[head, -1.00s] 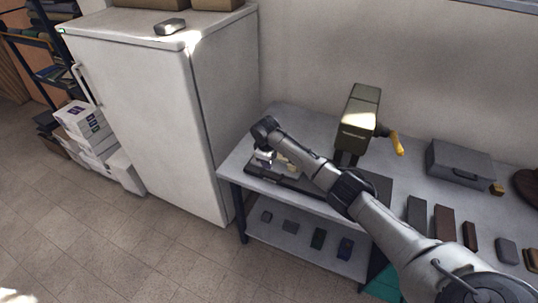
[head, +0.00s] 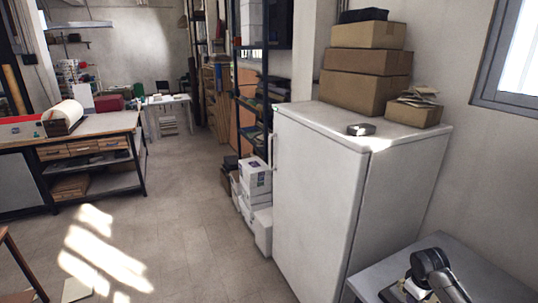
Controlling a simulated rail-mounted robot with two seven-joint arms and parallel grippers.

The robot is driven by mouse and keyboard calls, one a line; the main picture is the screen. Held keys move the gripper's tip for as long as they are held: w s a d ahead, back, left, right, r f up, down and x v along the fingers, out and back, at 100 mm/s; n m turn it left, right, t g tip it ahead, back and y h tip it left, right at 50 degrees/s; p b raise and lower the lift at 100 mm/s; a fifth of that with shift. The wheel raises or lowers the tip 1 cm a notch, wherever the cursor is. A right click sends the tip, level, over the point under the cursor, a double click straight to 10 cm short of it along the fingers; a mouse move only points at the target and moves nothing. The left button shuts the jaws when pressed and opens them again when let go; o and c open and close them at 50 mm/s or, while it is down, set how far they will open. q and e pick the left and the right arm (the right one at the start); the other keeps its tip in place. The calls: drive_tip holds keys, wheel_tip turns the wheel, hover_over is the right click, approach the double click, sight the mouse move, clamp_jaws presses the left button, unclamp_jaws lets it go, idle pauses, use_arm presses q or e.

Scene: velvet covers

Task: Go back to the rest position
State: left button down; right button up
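My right arm shows at the bottom right corner of the head view, over the grey table (head: 470,262). Its dark rounded wrist is bent downward. The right gripper (head: 412,291) is below it, low over the table beside the white fridge, small and partly cut off by the frame's bottom edge. I cannot tell whether its fingers are open or shut, or whether it holds anything. My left gripper is not in view.
The white fridge (head: 318,200) stands left of the table, with cardboard boxes (head: 365,75) and a small metal object (head: 361,129) on top. White boxes (head: 256,178) are stacked beside it. A workbench (head: 100,125) stands far left. The tiled floor (head: 190,230) between is clear.

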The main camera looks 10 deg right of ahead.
drive_tip(key=w+a+r+t+h, duration=0.1)
drive_tip(key=w+a+r+t, duration=0.2)
drive_tip(key=r, duration=0.5)
drive_tip(key=w+a+r+t+h, duration=0.2)
drive_tip(key=a+r+t, duration=0.1)
drive_tip(key=a+r, duration=0.4)
drive_tip(key=s+a+r+t+y, duration=0.2)
drive_tip(key=s+a+t, duration=0.2)
drive_tip(key=s+a, duration=0.5)
drive_tip(key=s+a+f+g+y, duration=0.15)
drive_tip(key=s+a+f, duration=0.25)
drive_tip(key=s+f, duration=0.6)
drive_tip(key=s+a+f+m+g+y, duration=0.1)
drive_tip(key=s+a+f+g, duration=0.35)
drive_tip(key=s, duration=0.85)
drive_tip(key=s+a+f+g+y, duration=0.1)
drive_tip(key=s+a+f, duration=0.2)
drive_tip(key=s+f, duration=0.8)
wheel_tip(320, 180, up, 28)
drive_tip(key=p, duration=2.7)
drive_tip(key=shift+s+d, duration=0.15)
